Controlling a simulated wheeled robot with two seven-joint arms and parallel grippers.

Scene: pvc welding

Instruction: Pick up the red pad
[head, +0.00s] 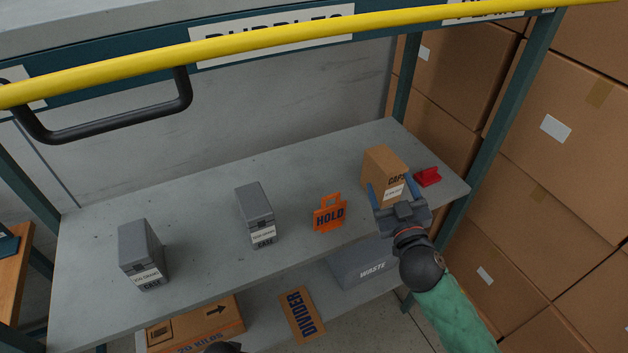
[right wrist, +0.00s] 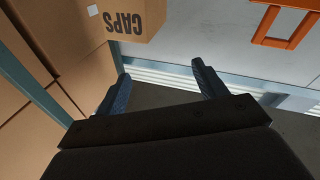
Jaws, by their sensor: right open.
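The red pad (head: 428,177) lies on the grey shelf (head: 200,215) near its right end, just right of the CAPS box. It does not show in the right wrist view. My right gripper (head: 392,188) is open and empty, at the shelf's front edge, in front of the CAPS box and left of the pad. Its two blue fingers also show spread apart in the right wrist view (right wrist: 161,78), with nothing between them.
The brown CAPS box (head: 378,172) stands beside the pad. An orange HOLD sign (head: 330,213) and two grey cases (head: 255,210) stand farther left. A yellow bar (head: 270,43) crosses above the shelf. A grey WASTE bin (head: 350,268) sits below. Stacked cartons (head: 540,175) rise at right.

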